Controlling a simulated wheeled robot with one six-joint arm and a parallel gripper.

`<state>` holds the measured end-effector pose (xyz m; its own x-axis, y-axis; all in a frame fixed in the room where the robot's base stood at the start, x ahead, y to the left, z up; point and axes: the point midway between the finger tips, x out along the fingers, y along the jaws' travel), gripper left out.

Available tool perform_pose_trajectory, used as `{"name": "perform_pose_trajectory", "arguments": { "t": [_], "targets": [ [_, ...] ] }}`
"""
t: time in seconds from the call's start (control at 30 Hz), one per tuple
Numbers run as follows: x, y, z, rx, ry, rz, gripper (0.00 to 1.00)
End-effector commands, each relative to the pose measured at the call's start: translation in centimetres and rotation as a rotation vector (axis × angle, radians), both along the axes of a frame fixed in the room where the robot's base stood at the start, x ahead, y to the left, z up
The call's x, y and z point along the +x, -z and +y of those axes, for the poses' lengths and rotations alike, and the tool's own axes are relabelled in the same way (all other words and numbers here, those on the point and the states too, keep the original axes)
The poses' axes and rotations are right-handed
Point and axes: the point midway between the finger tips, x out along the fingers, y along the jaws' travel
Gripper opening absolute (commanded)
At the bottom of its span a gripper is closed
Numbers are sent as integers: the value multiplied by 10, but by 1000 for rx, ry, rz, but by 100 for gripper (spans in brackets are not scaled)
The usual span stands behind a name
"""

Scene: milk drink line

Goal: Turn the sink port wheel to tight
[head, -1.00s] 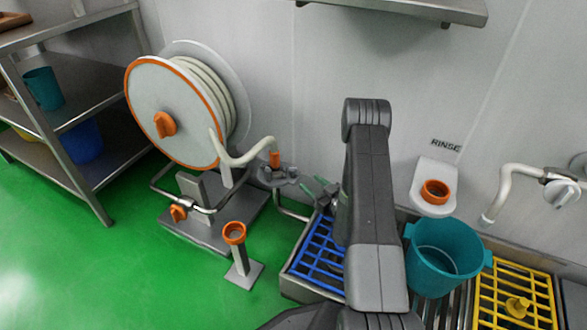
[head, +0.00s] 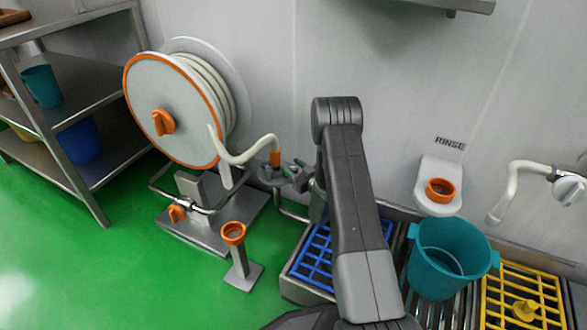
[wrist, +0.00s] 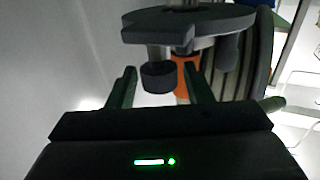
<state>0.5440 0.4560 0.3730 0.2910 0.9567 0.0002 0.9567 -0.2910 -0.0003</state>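A dark grey wheel-like disc (head: 268,174) with knobs, apparently the sink port wheel, sits on a pipe by the wall beneath the hose's orange collar (head: 275,158). The disc also shows at the top of the wrist view (wrist: 222,28), with a block and a dark round knob (wrist: 158,77) jutting toward me. My gripper (head: 297,172) is at the right side of the wheel. In the wrist view my gripper (wrist: 158,88) is open, its green fingers on either side of the knob with visible gaps. Contact cannot be told. My arm hides part of the wall behind.
The hose reel (head: 170,110) stands left of the wheel, its cream hose (head: 240,157) running to the collar. An orange-topped post (head: 234,236) stands in front. A blue grate (head: 315,262), teal bucket (head: 440,280) and yellow grate (head: 520,285) lie to the right. Green floor is clear at left.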

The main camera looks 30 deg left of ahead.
Motion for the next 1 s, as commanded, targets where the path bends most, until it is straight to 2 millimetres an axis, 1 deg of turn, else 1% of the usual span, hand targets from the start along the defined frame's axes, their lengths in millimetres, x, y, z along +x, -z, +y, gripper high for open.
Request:
{"name": "perform_pose_trajectory", "arguments": {
  "t": [0.03,0.17,0.2,0.33,0.47,1.0],
  "targets": [
    [0,0,0,0,0,0,35],
    [0,0,0,0,0,0,10],
    [0,0,0,0,0,0,7],
    [-1,0,0,0,6,0,7],
    [-1,0,2,0,50,0,7],
    [0,0,1,1,349,-1,7]
  ]
}}
